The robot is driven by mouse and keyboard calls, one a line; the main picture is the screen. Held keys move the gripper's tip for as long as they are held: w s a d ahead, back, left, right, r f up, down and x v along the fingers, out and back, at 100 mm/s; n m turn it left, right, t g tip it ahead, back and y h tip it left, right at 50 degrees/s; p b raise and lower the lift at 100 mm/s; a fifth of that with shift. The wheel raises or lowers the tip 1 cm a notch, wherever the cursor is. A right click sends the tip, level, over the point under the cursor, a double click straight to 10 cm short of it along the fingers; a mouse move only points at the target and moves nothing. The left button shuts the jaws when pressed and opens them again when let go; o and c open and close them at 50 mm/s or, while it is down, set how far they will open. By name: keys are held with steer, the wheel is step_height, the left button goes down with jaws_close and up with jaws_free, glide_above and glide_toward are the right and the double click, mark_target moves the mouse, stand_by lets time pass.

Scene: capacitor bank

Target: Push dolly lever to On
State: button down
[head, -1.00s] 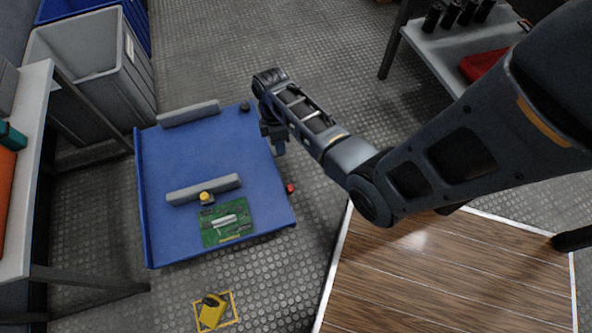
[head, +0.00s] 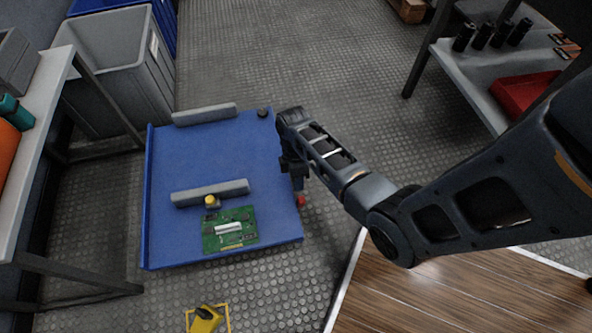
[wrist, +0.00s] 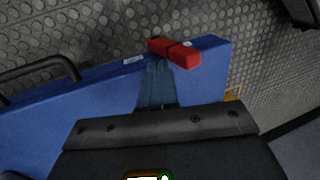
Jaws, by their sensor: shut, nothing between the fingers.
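The blue dolly (head: 165,225) stands on the floor at left centre in the head view. Its red lever (head: 300,200) sticks out at its right side. In the wrist view the red lever (wrist: 176,52) lies across the top edge of the dolly's blue side wall (wrist: 60,125), with a dark band on it. Small white labels (wrist: 132,60) sit on either side; I cannot read them. My gripper (wrist: 158,66) is shut and empty, its fingertips right by the lever's left part; I cannot tell whether they touch. In the head view my gripper (head: 298,183) is just above the lever.
A green circuit board (head: 229,240), a yellow-topped knob (head: 211,201) and grey bars (head: 205,115) are on the dolly. A dark handle (wrist: 40,68) shows at left in the wrist view. Grey bins (head: 115,55) and tables flank the dolly; a wood-topped surface (head: 450,295) is at lower right.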

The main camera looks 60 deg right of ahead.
mark_target(302, 199)
steer(key=shift+s+a+f, duration=0.15)
steer(key=shift+s+a, duration=0.3)
steer(key=shift+a, duration=0.1)
steer(key=p, duration=0.1)
steer(key=s+a+h+p, duration=0.1)
steer(key=p, duration=0.1)
steer(key=shift+a+r+t, duration=0.15)
steer(key=shift+r+t, duration=0.15)
steer(key=shift+t, duration=0.1)
steer(key=shift+s+a+f+p, duration=0.15)
steer(key=shift+s+a+p, duration=0.2)
steer(key=shift+p, duration=0.2)
steer(key=shift+a+f, duration=0.15)
steer(key=shift+f, duration=0.1)
